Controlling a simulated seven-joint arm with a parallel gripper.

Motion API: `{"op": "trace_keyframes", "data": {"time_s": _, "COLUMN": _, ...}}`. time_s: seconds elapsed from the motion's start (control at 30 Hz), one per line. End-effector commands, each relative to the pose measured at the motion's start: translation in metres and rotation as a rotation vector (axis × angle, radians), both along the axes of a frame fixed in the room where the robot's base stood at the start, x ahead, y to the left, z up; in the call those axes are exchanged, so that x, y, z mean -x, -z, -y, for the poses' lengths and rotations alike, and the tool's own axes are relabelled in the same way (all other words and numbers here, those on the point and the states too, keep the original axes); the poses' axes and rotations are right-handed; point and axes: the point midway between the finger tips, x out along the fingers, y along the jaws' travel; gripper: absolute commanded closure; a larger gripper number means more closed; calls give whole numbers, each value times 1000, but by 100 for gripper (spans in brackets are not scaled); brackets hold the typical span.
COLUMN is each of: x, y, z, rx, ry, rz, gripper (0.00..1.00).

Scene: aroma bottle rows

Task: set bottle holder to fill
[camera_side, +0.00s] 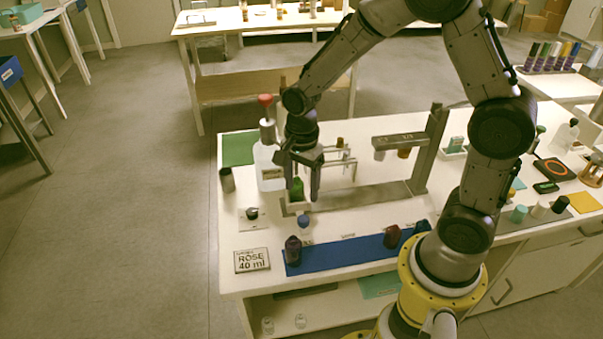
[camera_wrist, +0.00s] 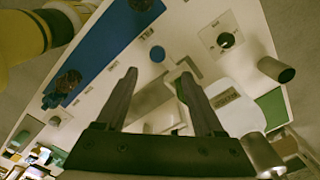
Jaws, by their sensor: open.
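A metal filling stand has a long base rail (camera_side: 372,196), an upright post (camera_side: 430,150) at its right end, and an overhead bar (camera_side: 398,139) with nozzles. A small bottle holder (camera_side: 292,208) sits at the rail's left end, away from the nozzles. A green bottle (camera_side: 297,186) stands there, partly hidden by my fingers. My gripper (camera_side: 303,193) is open and points down around or just beside the bottle; contact cannot be told. In the wrist view my gripper's fingers (camera_wrist: 160,73) are spread apart, with nothing clearly between them.
A large white jug (camera_side: 266,170) with a red-topped pump stands close behind my gripper. A blue-capped item (camera_side: 303,221) and a black knob (camera_side: 252,213) are in front. A blue mat (camera_side: 340,256) carries dark bottles. A sign (camera_side: 252,261) reads "ROSE 40 ml".

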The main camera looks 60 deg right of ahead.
Motion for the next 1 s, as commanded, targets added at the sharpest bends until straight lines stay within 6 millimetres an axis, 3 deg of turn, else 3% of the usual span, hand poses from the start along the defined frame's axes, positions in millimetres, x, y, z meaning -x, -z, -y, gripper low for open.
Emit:
{"op": "trace_keyframes", "data": {"time_s": 0.1, "x": -1, "y": -20, "z": 0, "rx": 0, "ry": 0, "rz": 4, "gripper": 31}}
{"op": "trace_keyframes", "data": {"time_s": 0.23, "x": 0, "y": -32, "z": 0, "rx": 0, "ry": 0, "rz": 2, "gripper": 31}}
{"op": "trace_keyframes", "data": {"time_s": 0.73, "x": -1, "y": -43, "z": 0, "rx": 0, "ry": -1, "rz": 16, "gripper": 31}}
{"op": "trace_keyframes", "data": {"time_s": 0.87, "x": -3, "y": -76, "z": -1, "rx": 1, "ry": -2, "rz": 108, "gripper": 31}}
{"op": "trace_keyframes", "data": {"time_s": 1.0, "x": 18, "y": -130, "z": -2, "rx": 10, "ry": -66, "rz": 248, "gripper": 31}}
